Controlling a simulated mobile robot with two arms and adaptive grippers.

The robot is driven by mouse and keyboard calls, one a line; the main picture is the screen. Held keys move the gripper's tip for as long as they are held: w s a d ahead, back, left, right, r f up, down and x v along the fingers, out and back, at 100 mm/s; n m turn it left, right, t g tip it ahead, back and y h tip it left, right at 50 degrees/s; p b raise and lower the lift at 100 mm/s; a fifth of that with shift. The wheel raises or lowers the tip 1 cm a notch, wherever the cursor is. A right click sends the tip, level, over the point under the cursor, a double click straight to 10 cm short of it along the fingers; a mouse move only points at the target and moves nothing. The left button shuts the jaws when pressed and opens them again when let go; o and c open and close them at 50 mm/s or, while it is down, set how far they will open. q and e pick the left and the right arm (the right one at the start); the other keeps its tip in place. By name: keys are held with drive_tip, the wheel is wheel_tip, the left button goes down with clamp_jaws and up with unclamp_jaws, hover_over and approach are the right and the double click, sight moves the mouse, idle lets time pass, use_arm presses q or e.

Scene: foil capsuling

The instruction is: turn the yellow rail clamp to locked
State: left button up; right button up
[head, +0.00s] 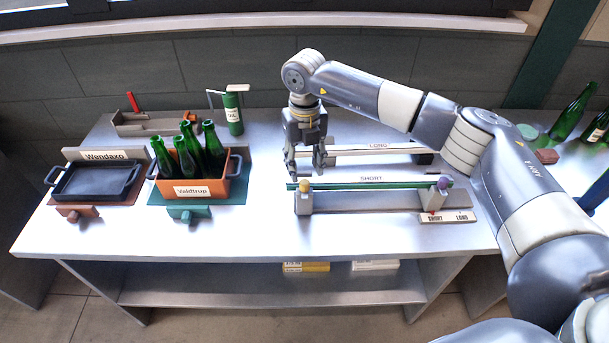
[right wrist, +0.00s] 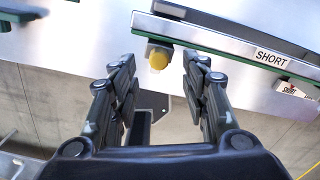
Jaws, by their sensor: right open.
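The yellow rail clamp (head: 304,187) is a small round knob on a grey block at the left end of the rail marked SHORT (head: 372,184). In the right wrist view the yellow knob (right wrist: 158,58) shows between and beyond my fingertips. I cannot tell from its round face whether it is locked. My right gripper (head: 305,170) points down just behind the left end of the rail, close to the clamp. Its fingers (right wrist: 158,70) are apart with nothing held between them. My left gripper is not in view.
A purple knob (head: 443,183) sits at the rail's right end, above a SHORT/LONG plate (head: 447,218). The LONG rail (head: 375,150) lies behind. An orange crate (head: 192,188) of green bottles and a black tray (head: 97,181) stand left. The front table strip is clear.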

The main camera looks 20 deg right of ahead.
sight(305, 182)
drive_tip(key=shift+f+p, duration=0.65)
drive_tip(key=shift+f, duration=2.15)
clamp_jaws()
